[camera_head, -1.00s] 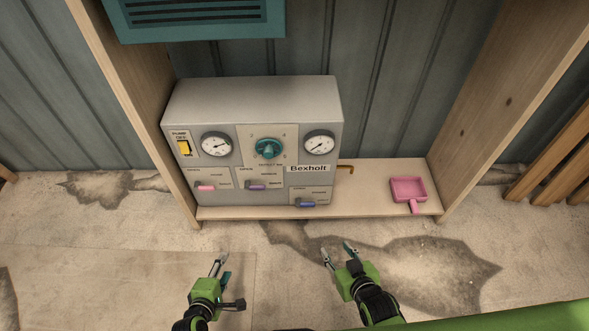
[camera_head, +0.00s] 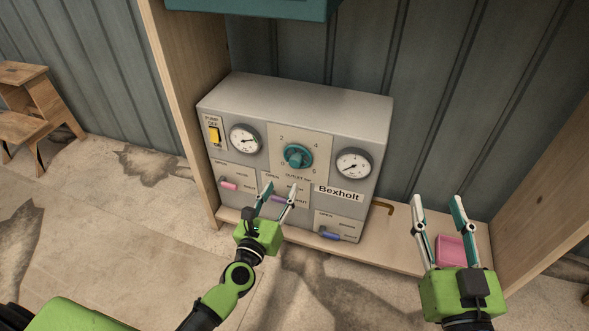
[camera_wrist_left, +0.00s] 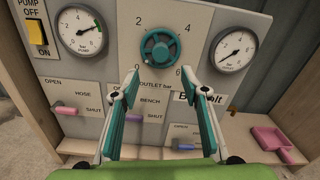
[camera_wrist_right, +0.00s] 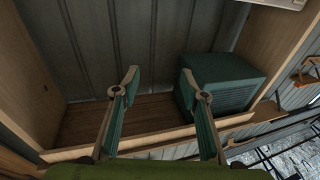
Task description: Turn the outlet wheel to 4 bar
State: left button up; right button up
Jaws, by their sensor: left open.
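The teal outlet wheel (camera_head: 298,156) sits on the front of the grey Bexholt panel box (camera_head: 300,103), inside a dial marked 2, 4 and 6. It also shows in the left wrist view (camera_wrist_left: 160,47), just beyond the fingertips. My left gripper (camera_head: 280,189) is open and empty in front of the panel, below the wheel and apart from it; it covers part of the bench lever (camera_wrist_left: 128,117). My right gripper (camera_head: 436,201) is open and empty at the right, in front of the shelf's right side.
Two gauges (camera_head: 245,139) (camera_head: 353,164) flank the wheel. A yellow pump switch (camera_head: 214,135), a pink hose lever (camera_head: 229,185) and a blue lever (camera_head: 331,236) are on the panel. A pink scoop (camera_head: 463,250) lies on the shelf. A wooden step stool (camera_head: 28,110) stands at left.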

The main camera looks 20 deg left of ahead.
aim_at(294, 165)
pick_arm(q)
jog(key=w, duration=0.9)
jog(key=shift+w+d+b, duration=0.1)
jog(key=shift+d+b, duration=0.1)
jog(key=shift+b, duration=0.15)
jog(key=shift+w, duration=0.35)
pick_arm(e)
jog(key=r, duration=0.1)
jog(key=r+t, duration=0.2)
jog(key=shift+s+a+r+y, duration=0.1)
jog(key=shift+s+r+y, duration=0.1)
jog(key=shift+s+y, duration=0.1)
pick_arm(q)
jog(key=c, duration=1.1)
